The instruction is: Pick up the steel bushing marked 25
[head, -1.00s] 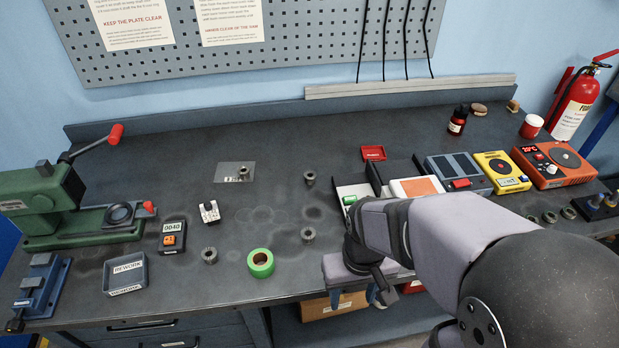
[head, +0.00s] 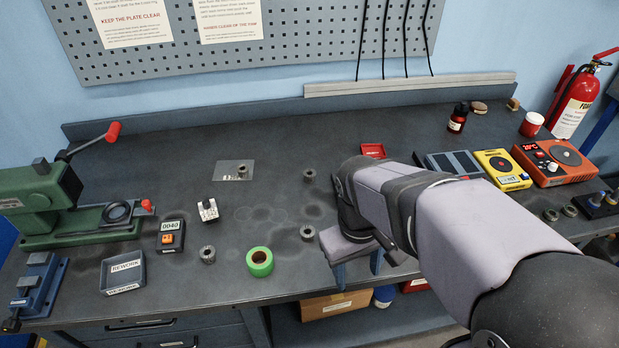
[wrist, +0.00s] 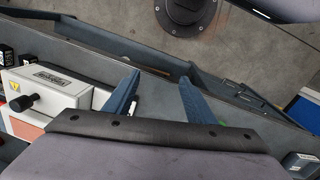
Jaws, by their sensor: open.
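Several small steel bushings stand on the dark bench, and no number can be read on any of them. One bushing (head: 307,233) stands nearest my gripper, to its left. Another bushing (head: 308,176) stands farther back, and a third bushing (head: 208,254) stands left of the green tape roll. One more bushing-like part (head: 242,171) sits on a clear plate at the back. My gripper (head: 358,270) is open and empty near the bench's front edge; its blue fingers also show apart in the wrist view (wrist: 158,84), with no bushing between them.
The green tape roll (head: 260,262), a meter (head: 171,236), a rework tray (head: 123,273) and a green press (head: 45,205) stand left. Devices, including a yellow one (head: 503,170), stand right. A white box (wrist: 48,88) shows in the wrist view. Mid-bench is mostly clear.

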